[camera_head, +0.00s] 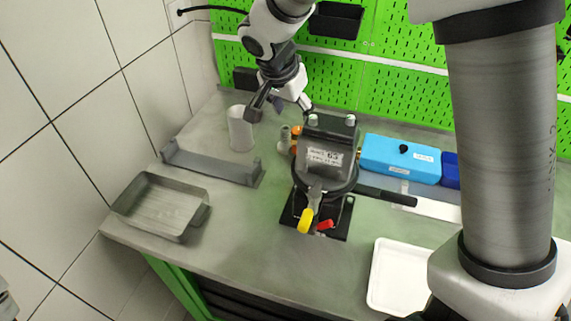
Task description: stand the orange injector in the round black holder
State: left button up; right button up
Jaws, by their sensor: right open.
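My right gripper (281,108) hangs down from the top of the head view, behind the black vise. Its two fingers are spread wide apart, and I see nothing held between them. Small orange parts (296,131), probably the orange injector, show just left of the vise, below the right finger; the vise hides some of them. A small dark round thing (256,115), possibly the round black holder, sits behind the white cup, partly covered by the left finger. My left gripper cannot be made out.
The black vise (325,157) with yellow and red handle ends stands mid-bench. A white cup (240,130), a grey bracket (212,166) and a grey tray (160,204) are left. A blue box (400,158) and white tray (399,277) are right. A green pegboard (395,95) closes the back.

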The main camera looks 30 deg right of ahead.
aim_at(298, 131)
jog(key=shift+w+d+f, duration=0.1)
jog(key=shift+w+f, duration=0.2)
jog(key=shift+f, duration=0.25)
jog(key=shift+w+f, duration=0.25)
jog(key=shift+f, duration=0.25)
jog(key=shift+d+f, duration=0.15)
jog(key=shift+f, duration=0.05)
jog(key=shift+s+d+f+p, duration=0.2)
jog(key=shift+d+f+p, duration=0.15)
jog(key=shift+f, duration=0.3)
jog(key=shift+s+d+f+p, duration=0.2)
jog(key=shift+d+f+p, duration=0.1)
jog(key=shift+f, duration=0.3)
jog(key=f, duration=0.1)
jog(key=w+f, duration=0.1)
jog(key=f, duration=0.1)
jog(key=shift+w+d+f, duration=0.2)
jog(key=shift+w+d, duration=0.1)
jog(key=shift+d, duration=0.1)
jog(key=shift+s+r, duration=0.2)
jog(key=shift+s, duration=0.1)
jog(key=shift+c, duration=0.9)
jog(key=c, duration=0.6)
jog(key=shift+a, duration=0.1)
grip_shut()
